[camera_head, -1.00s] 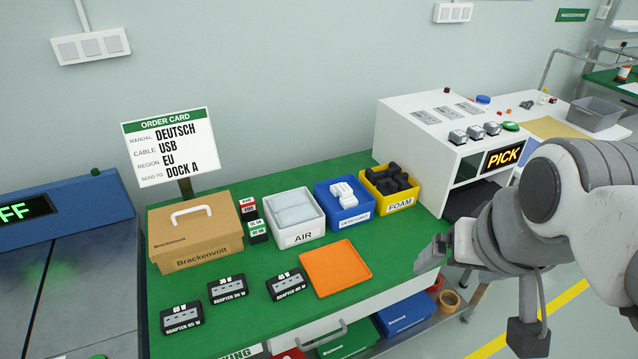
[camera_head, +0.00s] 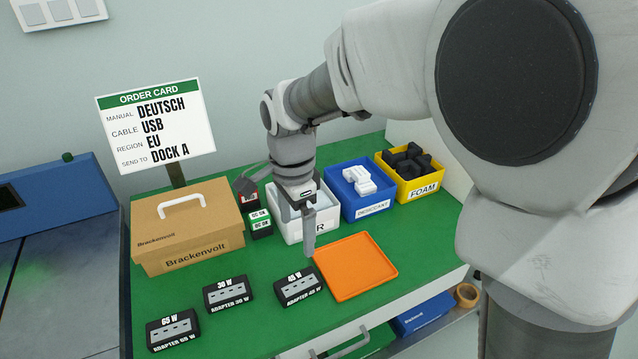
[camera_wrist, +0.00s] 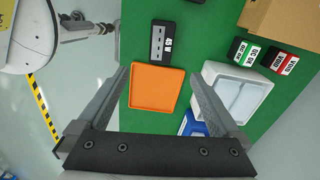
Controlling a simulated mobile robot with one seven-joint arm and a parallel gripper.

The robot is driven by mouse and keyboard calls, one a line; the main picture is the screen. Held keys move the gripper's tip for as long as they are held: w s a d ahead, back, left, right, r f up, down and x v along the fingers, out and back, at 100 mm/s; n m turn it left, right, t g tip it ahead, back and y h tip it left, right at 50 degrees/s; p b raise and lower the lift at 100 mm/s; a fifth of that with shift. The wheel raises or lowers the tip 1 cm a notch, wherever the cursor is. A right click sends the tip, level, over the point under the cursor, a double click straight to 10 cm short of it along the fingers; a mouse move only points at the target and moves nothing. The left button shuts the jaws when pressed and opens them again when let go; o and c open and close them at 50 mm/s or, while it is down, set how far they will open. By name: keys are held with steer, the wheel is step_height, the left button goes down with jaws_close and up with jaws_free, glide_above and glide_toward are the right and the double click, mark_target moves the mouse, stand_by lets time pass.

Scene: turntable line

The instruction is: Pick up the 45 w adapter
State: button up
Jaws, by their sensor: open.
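The 45 W adapter (camera_head: 298,287) is a dark block with a white label, lying on the green bench top just left of the orange tray (camera_head: 388,272). In the wrist view the adapter (camera_wrist: 161,44) lies beyond the fingertips, at the end of the orange tray (camera_wrist: 140,88). My gripper (camera_head: 275,215) is open and empty, above the bench behind the adapter and in front of the white AIR bin. In the wrist view the two fingers of my gripper (camera_wrist: 158,75) stand wide apart over the tray.
The 30 W adapter (camera_head: 228,292) and 65 W adapter (camera_head: 173,329) lie to the left. A Brackenvolt carton (camera_head: 187,228), AIR bin (camera_head: 325,225), blue desiccant bin (camera_head: 372,208) and yellow foam bin (camera_head: 424,190) stand behind. Green bench is clear around the adapters.

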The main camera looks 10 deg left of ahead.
mark_target(298, 282)
steer(key=f+b, duration=0.1)
steer(key=f, duration=0.5)
steer(key=f+b, duration=0.2)
steer(key=f, duration=0.3)
steer(key=f+b, duration=0.2)
steer(key=f, duration=0.4)
steer(key=shift+a+f, duration=0.25)
steer(key=shift+f, duration=0.1)
steer(key=shift+w+r, duration=0.1)
jaws_close()
